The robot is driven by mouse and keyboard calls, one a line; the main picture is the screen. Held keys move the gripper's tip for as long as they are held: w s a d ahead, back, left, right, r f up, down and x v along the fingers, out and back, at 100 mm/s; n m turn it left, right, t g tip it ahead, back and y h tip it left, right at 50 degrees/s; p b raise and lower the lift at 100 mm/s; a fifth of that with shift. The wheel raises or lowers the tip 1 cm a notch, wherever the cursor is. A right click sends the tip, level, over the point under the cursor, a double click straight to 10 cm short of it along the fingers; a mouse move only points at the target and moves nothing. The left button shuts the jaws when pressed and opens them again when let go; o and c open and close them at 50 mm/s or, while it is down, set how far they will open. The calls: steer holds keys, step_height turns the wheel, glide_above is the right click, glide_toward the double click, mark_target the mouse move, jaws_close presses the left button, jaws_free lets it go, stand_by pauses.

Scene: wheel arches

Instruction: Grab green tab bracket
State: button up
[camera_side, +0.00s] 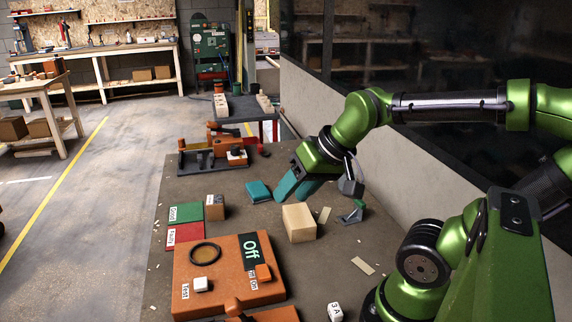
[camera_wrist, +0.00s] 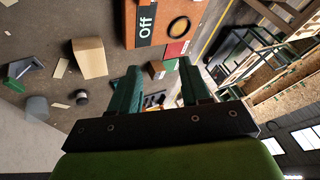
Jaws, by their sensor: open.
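A small grey bracket (camera_side: 350,216) with a green tab (camera_side: 360,204) lies on the table, right of the tan block. In the wrist view the bracket (camera_wrist: 24,66) is near the left edge, well outside the jaws, with green showing at its lower end. My gripper (camera_side: 292,194) has teal fingers and is tilted downward, left of the bracket and behind the tan block. In the wrist view my gripper (camera_wrist: 160,78) is open, its fingers apart, with no held object visible between them.
The tan block (camera_side: 299,223) stands between the orange test box (camera_side: 215,283) and the bracket. Green (camera_side: 187,212) and red (camera_side: 185,236) label pads and a small brown block (camera_side: 215,207) are further left. A low wall borders the right.

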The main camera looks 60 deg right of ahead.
steer(key=w+d+f+m+g+h, duration=0.1)
steer(key=d+m+g, duration=0.1)
steer(key=d, duration=0.6)
steer(key=w+d+f+m+g+h, duration=0.1)
steer(key=d+f, duration=0.1)
steer(key=d, duration=0.6)
steer(key=g, duration=0.4)
glide_above(359, 206)
steer(key=d, duration=0.2)
steer(key=shift+f, duration=1.55)
steer(key=shift+n+y, duration=0.4)
steer(key=f, duration=1)
steer(key=shift+w+a+f, duration=0.25)
steer(key=shift+f, duration=0.15)
step_height(359, 206, down, 5)
steer(key=shift+s+a+f, duration=0.1)
jaws_close()
